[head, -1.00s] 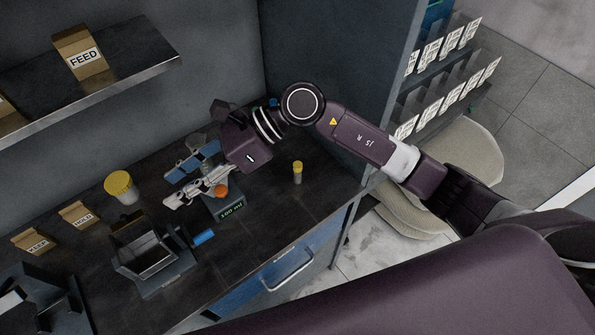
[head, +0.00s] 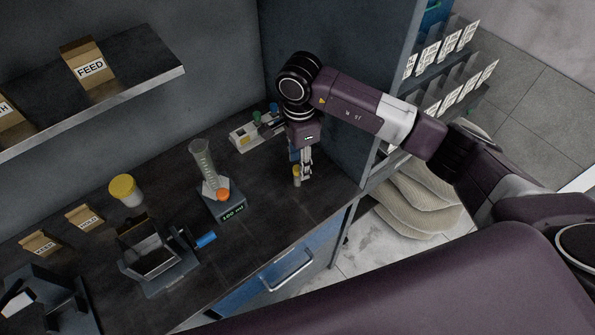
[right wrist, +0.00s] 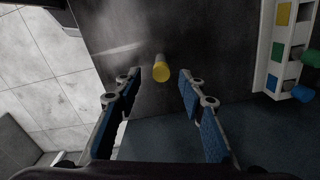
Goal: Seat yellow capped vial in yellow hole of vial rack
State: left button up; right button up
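The yellow capped vial (head: 297,172) stands upright on the dark bench. My right gripper (head: 302,178) points down right beside it. In the right wrist view the gripper (right wrist: 158,80) is open, and the vial's yellow cap (right wrist: 161,73) shows between and just beyond the fingertips, not gripped. The vial rack (head: 241,137) is pale, at the back of the bench, partly hidden by my right gripper. At the right of the right wrist view, the rack (right wrist: 268,65) shows coloured squares, a yellow one among them, and vials with green and blue caps. My left gripper is not in view.
A graduated cylinder (head: 203,160) stands left of the vial, near an orange-topped item (head: 223,195) and a "100 ml" display (head: 232,214). A yellow-lidded jar (head: 126,190) and an open-topped dark machine (head: 147,262) are further left. A dark partition (head: 340,110) stands close behind my right arm.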

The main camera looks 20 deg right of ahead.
aim_at(297, 176)
jog(key=shift+w+a+f+p, duration=0.1)
jog(key=shift+f+p, duration=0.35)
jog(key=shift+f, duration=1.1)
grip_shut()
jog(key=shift+r, duration=0.1)
